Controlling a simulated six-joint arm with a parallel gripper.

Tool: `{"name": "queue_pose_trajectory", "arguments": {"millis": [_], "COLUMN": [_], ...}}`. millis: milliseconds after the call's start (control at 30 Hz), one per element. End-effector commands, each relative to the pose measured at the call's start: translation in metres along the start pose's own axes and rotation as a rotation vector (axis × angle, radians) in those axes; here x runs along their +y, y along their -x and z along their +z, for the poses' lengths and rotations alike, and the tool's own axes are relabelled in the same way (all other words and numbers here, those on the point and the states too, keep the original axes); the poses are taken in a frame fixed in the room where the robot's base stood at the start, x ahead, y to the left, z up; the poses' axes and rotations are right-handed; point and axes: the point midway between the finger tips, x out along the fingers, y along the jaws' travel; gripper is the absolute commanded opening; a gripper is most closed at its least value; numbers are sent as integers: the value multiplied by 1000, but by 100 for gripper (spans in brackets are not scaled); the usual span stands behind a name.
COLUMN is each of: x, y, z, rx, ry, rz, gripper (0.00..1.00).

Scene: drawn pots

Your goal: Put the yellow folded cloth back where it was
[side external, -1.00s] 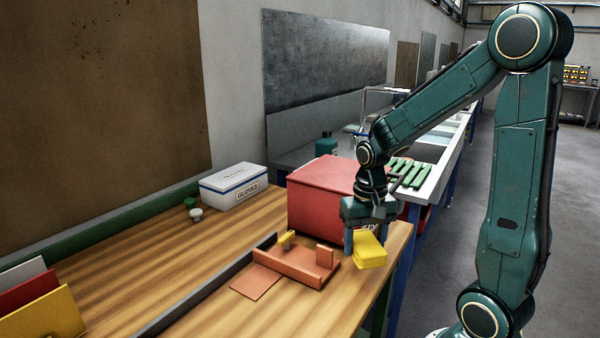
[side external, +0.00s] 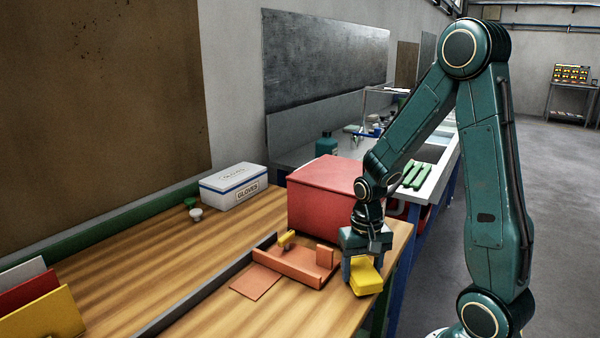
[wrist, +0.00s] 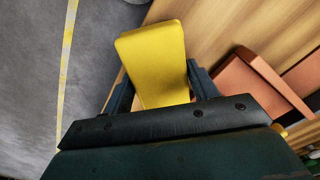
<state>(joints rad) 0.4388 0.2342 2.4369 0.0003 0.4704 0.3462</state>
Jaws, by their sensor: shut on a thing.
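The yellow folded cloth (side external: 367,277) is at the right front part of the wooden bench, close to its right edge. My gripper (side external: 362,272) is shut on it, pointing down from above. In the wrist view the yellow folded cloth (wrist: 155,60) sits between the two dark fingers of my gripper (wrist: 160,85), one on each side. The cloth appears at or just above the bench top; I cannot tell whether it touches. An orange holder (side external: 305,268) with an upright block stands just left of the cloth, and it also shows in the wrist view (wrist: 262,80).
A red box (side external: 325,200) stands behind my gripper. A flat orange square (side external: 256,282) lies left of the holder, near a grey strip (side external: 205,291). A white glove box (side external: 233,187) is at the back. The left middle of the bench (side external: 130,270) is clear.

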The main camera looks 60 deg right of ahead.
Motion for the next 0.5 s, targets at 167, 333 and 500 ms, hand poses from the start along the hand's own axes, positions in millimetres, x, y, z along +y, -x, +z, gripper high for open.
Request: {"name": "queue_pose_trajectory", "arguments": {"millis": [167, 333, 500], "x": [0, 0, 0], "y": [-8, -8, -9], "z": [0, 0, 0], "rx": [0, 1, 1], "ry": [0, 0, 0], "rz": [0, 0, 0], "gripper": [37, 37, 37]}}
